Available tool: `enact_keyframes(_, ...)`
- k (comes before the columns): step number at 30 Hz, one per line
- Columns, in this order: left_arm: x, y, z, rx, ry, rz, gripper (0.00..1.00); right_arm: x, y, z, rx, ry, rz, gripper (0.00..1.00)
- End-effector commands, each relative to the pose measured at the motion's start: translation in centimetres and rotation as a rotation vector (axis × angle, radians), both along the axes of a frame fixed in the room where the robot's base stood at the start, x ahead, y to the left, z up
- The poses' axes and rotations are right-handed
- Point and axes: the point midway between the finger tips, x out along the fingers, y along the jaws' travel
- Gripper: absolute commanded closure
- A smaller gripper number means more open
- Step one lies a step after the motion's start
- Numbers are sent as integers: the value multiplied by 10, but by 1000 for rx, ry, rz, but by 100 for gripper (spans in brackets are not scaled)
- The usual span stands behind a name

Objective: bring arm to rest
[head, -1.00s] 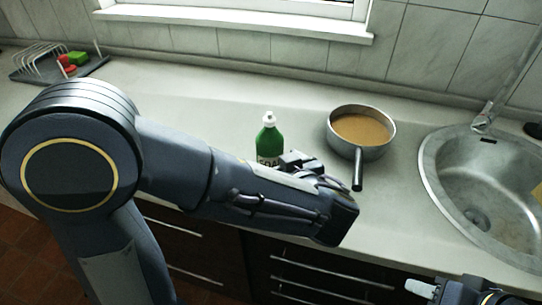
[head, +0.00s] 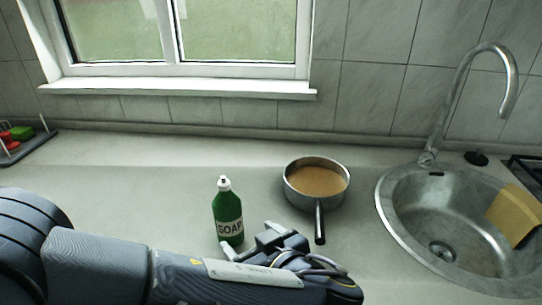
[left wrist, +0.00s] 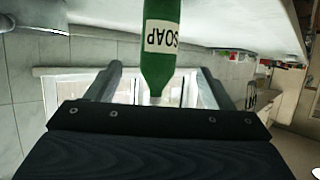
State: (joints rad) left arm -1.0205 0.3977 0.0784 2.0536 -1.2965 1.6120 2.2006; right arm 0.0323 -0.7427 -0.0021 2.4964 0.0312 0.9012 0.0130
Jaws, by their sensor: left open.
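My left gripper (head: 249,238) is open and empty above the counter, low in the head view. Its fingers point toward a green soap bottle (head: 228,214) with a white cap, which stands upright just beyond them. In the left wrist view the bottle (left wrist: 160,48) appears upside down, in line with the gap between the open fingers (left wrist: 160,88). I cannot tell whether a finger touches it. A steel pot (head: 318,208) with brown contents and a dark handle stands to the right of the bottle. My right gripper is out of view.
A round steel sink (head: 388,215) with a tall faucet (head: 465,85) and a yellow sponge-like piece (head: 515,215) lies at the right. A dark rack (head: 30,147) with red and green items is at the far left. The counter behind the bottle is clear.

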Motion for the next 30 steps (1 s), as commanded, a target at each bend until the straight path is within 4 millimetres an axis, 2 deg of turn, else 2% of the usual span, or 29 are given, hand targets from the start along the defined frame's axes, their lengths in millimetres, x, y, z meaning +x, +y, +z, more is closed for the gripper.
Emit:
enact_keyframes(2, 0, 10, 0, 1, 40, 12, 25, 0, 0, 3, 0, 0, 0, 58)
enact_keyframes(4, -2, 32, -2, 1, 138, 35, 25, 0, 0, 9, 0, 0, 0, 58)
enact_keyframes(7, -16, 80, -9, -30, 378, 54, 25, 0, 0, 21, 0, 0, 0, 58)
enact_keyframes(10, -46, 124, -21, -133, 652, 8, 25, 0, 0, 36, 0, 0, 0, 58)
enact_keyframes(13, -81, 147, -29, -286, 839, -116, 25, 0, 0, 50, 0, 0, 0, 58)
enact_keyframes(16, -109, 152, -28, -448, 896, -287, 25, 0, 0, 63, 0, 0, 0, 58)
enact_keyframes(19, -126, 149, -18, -565, 838, -452, 25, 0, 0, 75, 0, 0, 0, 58)
enact_keyframes(24, -133, 143, 2, -618, 647, -627, 25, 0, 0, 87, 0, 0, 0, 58)
enact_keyframes(30, -131, 141, 11, -600, 544, -688, 25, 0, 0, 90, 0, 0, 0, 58)
